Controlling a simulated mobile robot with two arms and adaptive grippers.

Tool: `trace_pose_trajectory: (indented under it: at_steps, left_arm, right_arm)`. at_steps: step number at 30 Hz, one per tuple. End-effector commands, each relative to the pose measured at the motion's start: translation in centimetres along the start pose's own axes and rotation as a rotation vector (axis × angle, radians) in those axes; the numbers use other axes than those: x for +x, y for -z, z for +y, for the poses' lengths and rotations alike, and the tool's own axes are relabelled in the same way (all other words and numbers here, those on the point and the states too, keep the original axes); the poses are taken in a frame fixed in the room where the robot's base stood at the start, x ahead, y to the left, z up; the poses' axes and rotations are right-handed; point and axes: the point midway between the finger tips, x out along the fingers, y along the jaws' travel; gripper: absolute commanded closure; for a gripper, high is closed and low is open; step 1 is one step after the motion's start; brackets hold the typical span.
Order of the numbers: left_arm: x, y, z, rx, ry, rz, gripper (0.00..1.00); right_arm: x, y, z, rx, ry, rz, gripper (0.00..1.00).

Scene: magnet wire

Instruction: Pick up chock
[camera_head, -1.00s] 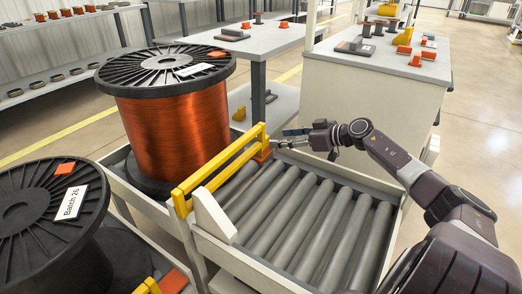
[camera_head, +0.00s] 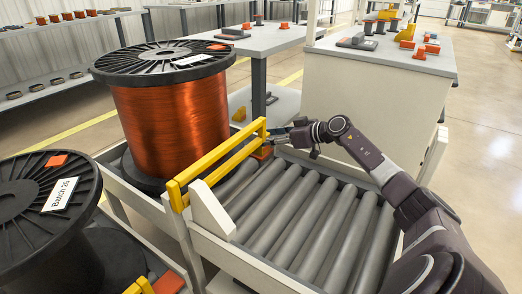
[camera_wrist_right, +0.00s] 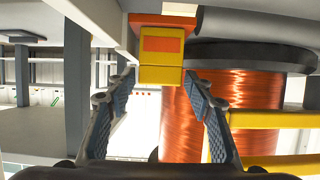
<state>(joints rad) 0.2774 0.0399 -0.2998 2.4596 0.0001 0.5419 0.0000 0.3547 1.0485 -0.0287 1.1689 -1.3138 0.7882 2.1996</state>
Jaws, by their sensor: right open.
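The chock seems to be the small orange block (camera_head: 262,153) at the far end of the yellow barrier (camera_head: 215,161), beside the rollers. It is partly hidden in the head view. In the right wrist view, a yellow block with an orange face (camera_wrist_right: 161,45) appears at top centre, ahead of the fingers; I take it to be the same chock. My right gripper (camera_head: 280,137) is just above and right of it in the head view. In the right wrist view my right gripper (camera_wrist_right: 158,92) is open, with nothing between its fingertips. My left gripper is not in view.
A copper wire spool (camera_head: 172,120) stands close behind the barrier. The grey roller bed (camera_head: 300,210) is empty. Another spool (camera_head: 40,205) is at lower left. Tables with small parts, including a grey table (camera_head: 245,40), stand beyond.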

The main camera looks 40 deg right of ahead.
Motion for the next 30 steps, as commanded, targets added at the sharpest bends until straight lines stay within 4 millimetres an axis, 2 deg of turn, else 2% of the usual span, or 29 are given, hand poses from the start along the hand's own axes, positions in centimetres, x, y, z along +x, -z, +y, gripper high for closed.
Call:
trace_pose_trajectory:
  at_steps: [11, 24, 30]
  left_arm:
    - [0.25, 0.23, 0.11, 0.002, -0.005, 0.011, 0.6]
    - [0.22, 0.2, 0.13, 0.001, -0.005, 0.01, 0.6]
    - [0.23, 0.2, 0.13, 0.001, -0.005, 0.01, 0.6]
  right_arm:
    - [0.58, 0.08, 0.0, -0.001, 0.0, -0.001, 0.52]
    - [0.57, 0.07, 0.0, -0.001, 0.0, 0.0, 1.0]
    - [0.51, 0.31, 0.06, -0.002, -0.002, 0.004, 1.0]
